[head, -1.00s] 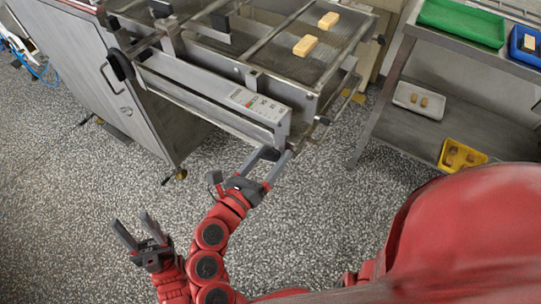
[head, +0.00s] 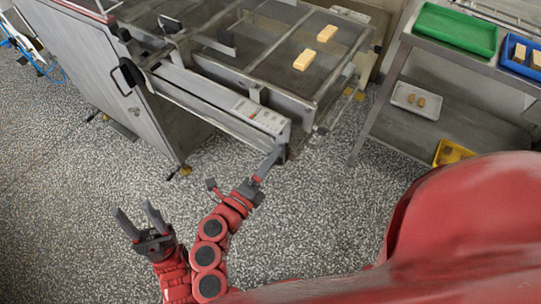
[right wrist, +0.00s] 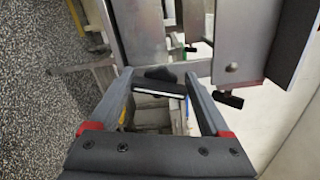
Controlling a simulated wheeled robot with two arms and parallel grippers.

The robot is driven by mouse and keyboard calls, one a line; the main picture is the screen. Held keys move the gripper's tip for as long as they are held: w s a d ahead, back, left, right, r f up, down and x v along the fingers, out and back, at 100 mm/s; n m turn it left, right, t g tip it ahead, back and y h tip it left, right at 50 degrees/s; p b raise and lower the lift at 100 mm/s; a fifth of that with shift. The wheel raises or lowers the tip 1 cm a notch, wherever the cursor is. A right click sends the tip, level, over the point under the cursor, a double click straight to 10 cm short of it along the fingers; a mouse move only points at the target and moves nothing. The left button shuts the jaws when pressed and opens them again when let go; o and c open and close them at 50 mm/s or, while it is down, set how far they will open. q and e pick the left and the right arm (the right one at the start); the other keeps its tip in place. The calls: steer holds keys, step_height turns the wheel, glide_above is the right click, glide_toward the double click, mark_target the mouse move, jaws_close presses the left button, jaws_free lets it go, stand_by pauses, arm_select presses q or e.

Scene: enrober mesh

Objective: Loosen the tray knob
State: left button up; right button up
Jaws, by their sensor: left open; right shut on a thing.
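The enrober's steel frame (head: 215,95) is at the upper middle of the head view, with a wire mesh bed (head: 285,55). My right gripper (head: 272,160) is at the near lower corner of the frame, under the labelled front panel (head: 262,113). In the right wrist view a black tray knob (right wrist: 160,84) sits between the fingertips of my right gripper (right wrist: 160,78), which is shut on it. In the head view the knob is hidden by the gripper and frame. My left gripper (head: 138,222) is open and empty above the floor, apart from the machine.
Two pale yellow blocks (head: 305,59) (head: 327,33) lie on the mesh. A shelf rack at right holds a green tray (head: 455,27), a blue tray, a white tray (head: 415,101) and a yellow tray. Another black knob (right wrist: 228,98) is close right of my right gripper. Speckled floor is clear.

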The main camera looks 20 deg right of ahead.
steer(key=shift+n+p, duration=0.3)
steer(key=shift+n, duration=0.3)
stand_by(1.1)
steer(key=o, duration=1.2)
